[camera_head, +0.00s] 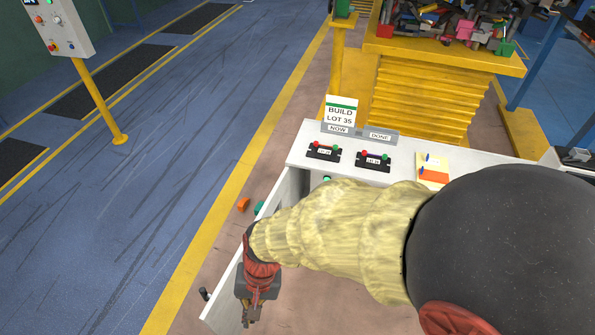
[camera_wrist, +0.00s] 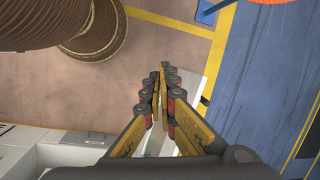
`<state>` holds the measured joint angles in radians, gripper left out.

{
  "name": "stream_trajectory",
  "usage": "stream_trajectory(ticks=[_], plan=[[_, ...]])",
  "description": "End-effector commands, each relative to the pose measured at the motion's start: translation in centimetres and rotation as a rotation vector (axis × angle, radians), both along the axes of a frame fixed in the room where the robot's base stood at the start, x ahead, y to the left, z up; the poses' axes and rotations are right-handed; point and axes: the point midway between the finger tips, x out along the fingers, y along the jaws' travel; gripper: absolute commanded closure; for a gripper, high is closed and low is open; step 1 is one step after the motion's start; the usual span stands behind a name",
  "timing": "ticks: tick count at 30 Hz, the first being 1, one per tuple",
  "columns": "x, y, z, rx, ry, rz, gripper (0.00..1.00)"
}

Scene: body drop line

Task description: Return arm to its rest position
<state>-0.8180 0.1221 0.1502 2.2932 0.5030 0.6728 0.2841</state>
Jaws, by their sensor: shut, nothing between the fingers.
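My gripper (camera_head: 248,318) hangs at the lower left end of my arm in the head view, beside the white wall of what looks like an open drawer (camera_head: 287,190). In the wrist view its two fingers (camera_wrist: 162,72) meet at their tips, shut with nothing between them. A pale strip, likely the drawer's edge (camera_wrist: 193,84), shows behind the fingers. My arm, in a tan sleeve, crosses in front of the white bench and hides much of it and of the drawer.
An orange piece (camera_head: 243,204) and a teal piece (camera_head: 259,208) lie left of the drawer.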

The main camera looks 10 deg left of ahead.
Motion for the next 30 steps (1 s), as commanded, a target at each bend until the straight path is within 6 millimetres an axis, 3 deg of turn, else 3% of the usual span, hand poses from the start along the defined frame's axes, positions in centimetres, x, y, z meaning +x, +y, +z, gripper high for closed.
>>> stream_trajectory(ticks=[3, 15, 24, 30], plan=[[2.0, -3.6, 3.0, 0.022, -0.071, 0.093, 1.00], [6.0, -16.7, 10.8, -0.024, -0.319, 0.229, 1.00], [7.0, -25.8, 15.8, -0.108, -0.527, 0.097, 1.00], [6.8, -30.3, 19.2, -0.138, -0.668, -0.058, 1.00]])
